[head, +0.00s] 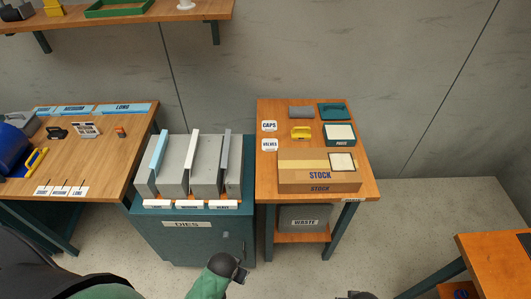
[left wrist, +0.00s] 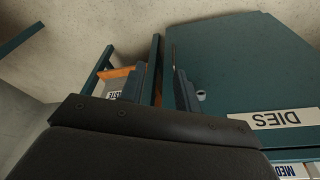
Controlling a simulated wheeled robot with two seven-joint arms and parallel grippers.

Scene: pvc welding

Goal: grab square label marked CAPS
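The square white label marked CAPS (head: 269,126) lies on the left side of the right-hand wooden table, near its back. A similar white label marked VALVES (head: 269,145) lies just in front of it. My left gripper (head: 240,272) is low in front of the teal DIES cabinet, well short of the labels. In the left wrist view its two dark fingers (left wrist: 160,88) stand apart with nothing between them. Neither label shows in that view. Only a dark bit of what seems my right arm shows at the bottom edge of the head view; its fingers are hidden.
The DIES cabinet (head: 230,236) carries grey dies and stands left of the wooden table (head: 368,188). A WASTE bin (head: 304,222) sits underneath. Another table (head: 110,153) stands left.

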